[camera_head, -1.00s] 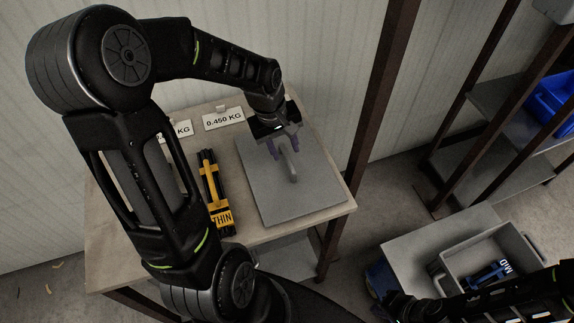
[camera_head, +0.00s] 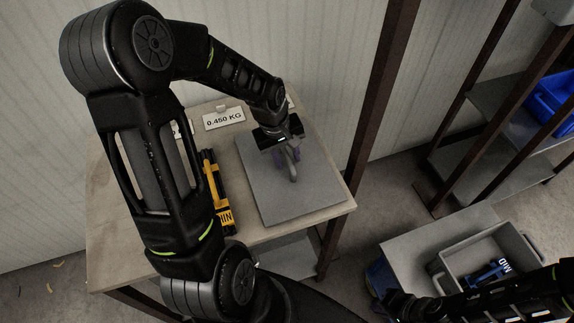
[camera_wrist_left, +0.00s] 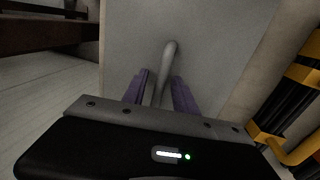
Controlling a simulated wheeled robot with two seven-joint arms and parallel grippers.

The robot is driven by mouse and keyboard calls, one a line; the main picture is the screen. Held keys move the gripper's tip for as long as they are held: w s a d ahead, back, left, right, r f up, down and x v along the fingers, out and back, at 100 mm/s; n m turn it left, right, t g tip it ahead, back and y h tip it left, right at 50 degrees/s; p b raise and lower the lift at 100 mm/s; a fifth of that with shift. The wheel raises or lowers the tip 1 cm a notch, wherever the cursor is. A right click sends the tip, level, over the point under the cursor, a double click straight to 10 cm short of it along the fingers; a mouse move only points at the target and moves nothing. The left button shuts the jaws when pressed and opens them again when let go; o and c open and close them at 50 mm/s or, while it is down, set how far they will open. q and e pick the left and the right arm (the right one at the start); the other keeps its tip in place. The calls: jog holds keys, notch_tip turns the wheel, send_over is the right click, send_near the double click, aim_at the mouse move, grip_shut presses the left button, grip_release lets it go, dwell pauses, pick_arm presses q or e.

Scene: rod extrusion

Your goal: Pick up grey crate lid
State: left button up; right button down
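The grey crate lid (camera_head: 305,205) lies flat on the wooden table, with an upright bar handle (camera_head: 293,174) in its middle. My left gripper (camera_head: 288,158) is low over the lid at the handle. In the left wrist view the handle (camera_wrist_left: 167,62) stands between the two purple fingers (camera_wrist_left: 160,92), which are apart with narrow gaps beside it. The lid's flat surface (camera_wrist_left: 125,40) fills the middle of that view. My right gripper (camera_head: 396,303) is at the lower right beside the crate stand; its fingers are too dark to read.
A black and yellow rod bundle (camera_head: 217,195) lies left of the lid. A 0.450 KG sign (camera_head: 223,118) stands behind. A grey crate (camera_head: 455,262) holding a blue-labelled bundle (camera_head: 487,272) sits at lower right. A dark post (camera_head: 375,110) rises right of the table.

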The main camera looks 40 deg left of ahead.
aim_at(287, 155)
pick_arm(q)
grip_shut()
jog(key=shift+r, duration=0.1)
dwell(0.6)
notch_tip(287, 155, up, 10)
jog(key=shift+f, duration=0.1)
dwell(0.8)
